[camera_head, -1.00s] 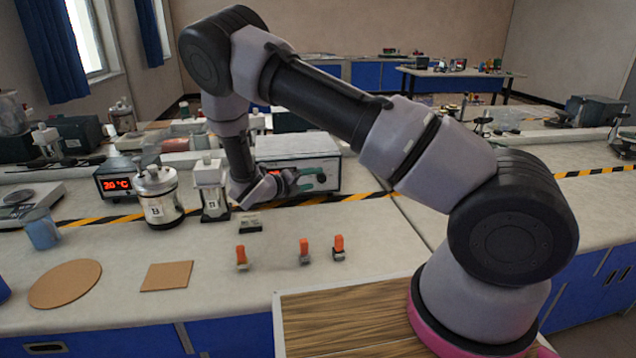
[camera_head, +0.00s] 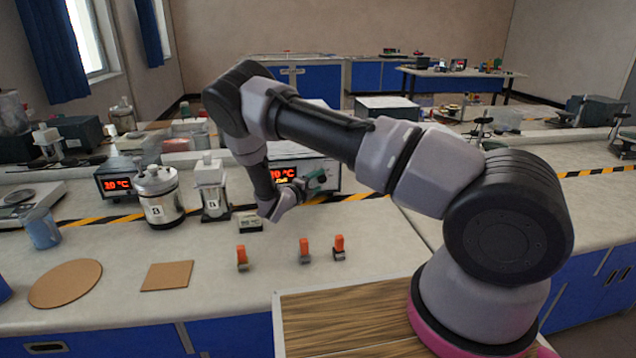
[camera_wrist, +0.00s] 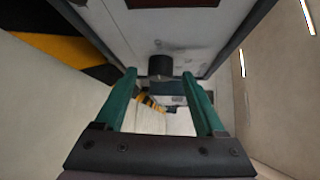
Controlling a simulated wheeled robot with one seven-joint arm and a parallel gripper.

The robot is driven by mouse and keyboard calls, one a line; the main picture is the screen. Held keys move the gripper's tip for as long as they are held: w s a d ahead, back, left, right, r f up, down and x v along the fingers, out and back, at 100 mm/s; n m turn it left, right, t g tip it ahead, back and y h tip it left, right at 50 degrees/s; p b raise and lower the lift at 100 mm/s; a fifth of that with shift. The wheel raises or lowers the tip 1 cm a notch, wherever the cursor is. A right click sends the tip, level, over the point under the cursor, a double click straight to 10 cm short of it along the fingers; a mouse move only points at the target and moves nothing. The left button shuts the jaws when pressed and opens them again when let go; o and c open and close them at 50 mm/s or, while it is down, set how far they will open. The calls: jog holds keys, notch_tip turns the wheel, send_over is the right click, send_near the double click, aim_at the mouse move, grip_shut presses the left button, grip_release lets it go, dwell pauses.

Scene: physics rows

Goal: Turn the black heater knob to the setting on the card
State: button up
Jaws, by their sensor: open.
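The heater is a white box (camera_head: 332,170) with a red-lit display (camera_head: 285,175) that reads about 30 °C, partly behind my arm. Its black knob (camera_wrist: 160,66) shows in the wrist view on the pale front panel; in the head view it is hidden by my gripper. My gripper (camera_head: 318,182) is at the heater's front. Its green fingers are open, one on each side of the knob in the wrist view (camera_wrist: 160,75), with gaps on both sides. I cannot tell how deep the knob lies between them. A small dark-framed card (camera_head: 250,222) lies on the bench; its text is too small to read.
A metal canister (camera_head: 160,205) and a white-topped bottle (camera_head: 212,195) stand left of the heater. Another red display unit (camera_head: 117,184) is behind them. Several orange-topped pegs (camera_head: 304,250) stand in front. A cork square (camera_head: 167,276) and disc (camera_head: 65,284) lie front left.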

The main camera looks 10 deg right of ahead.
jog(key=shift+w+d, duration=0.2)
jog(key=shift+d, duration=0.05)
grip_shut()
